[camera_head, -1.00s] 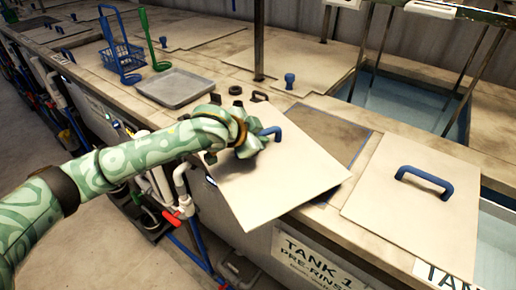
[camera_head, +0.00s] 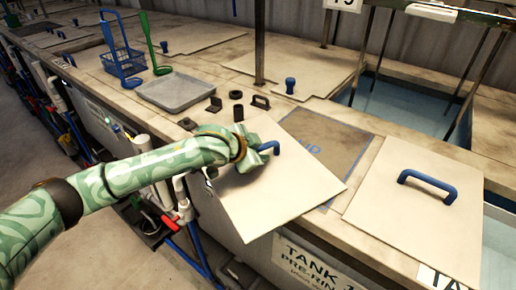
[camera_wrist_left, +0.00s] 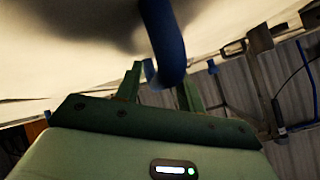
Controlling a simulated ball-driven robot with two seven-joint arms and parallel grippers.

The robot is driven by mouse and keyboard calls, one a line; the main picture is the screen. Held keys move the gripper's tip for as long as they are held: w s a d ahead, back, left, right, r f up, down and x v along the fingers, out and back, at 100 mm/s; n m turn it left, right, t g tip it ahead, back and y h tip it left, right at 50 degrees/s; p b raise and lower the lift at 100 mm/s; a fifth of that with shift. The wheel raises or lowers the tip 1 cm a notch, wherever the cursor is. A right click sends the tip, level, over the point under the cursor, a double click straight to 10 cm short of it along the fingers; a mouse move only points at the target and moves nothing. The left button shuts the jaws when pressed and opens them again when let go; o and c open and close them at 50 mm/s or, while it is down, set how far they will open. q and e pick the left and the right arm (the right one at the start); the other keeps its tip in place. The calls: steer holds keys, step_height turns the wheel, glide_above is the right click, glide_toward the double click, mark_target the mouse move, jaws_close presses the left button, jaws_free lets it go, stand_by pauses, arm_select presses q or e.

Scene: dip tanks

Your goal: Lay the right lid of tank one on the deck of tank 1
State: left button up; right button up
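A square cream lid (camera_head: 285,190) with a blue handle (camera_head: 272,147) is at tank 1, turned at an angle and overhanging the front edge above the TANK 1 sign (camera_head: 313,265). My left gripper (camera_head: 262,150) is at the handle. In the left wrist view the handle (camera_wrist_left: 162,40) passes between its two fingers (camera_wrist_left: 160,85), with the lid's pale face (camera_wrist_left: 60,50) above. The gripper appears closed on the handle; contact is partly hidden. Behind the lid, a dark patch of deck (camera_head: 325,135) shows blue outline and lettering. My right gripper is not in view.
Another cream lid (camera_head: 405,215) with a blue handle (camera_head: 428,187) lies to the right. A grey tray (camera_head: 178,90), a blue basket (camera_head: 122,60) and small black fittings (camera_head: 238,112) stand behind the arm. Open water (camera_head: 400,105) lies at the back right.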

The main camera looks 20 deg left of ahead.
arm_select(q)
steer(key=shift+s+r, duration=0.15)
steer(key=shift+r, duration=0.1)
steer(key=p+v, duration=0.2)
steer(key=v, duration=0.9)
steer(key=shift+s+a+p, duration=0.2)
steer(key=shift+s+p, duration=0.05)
steer(key=shift+p, duration=0.1)
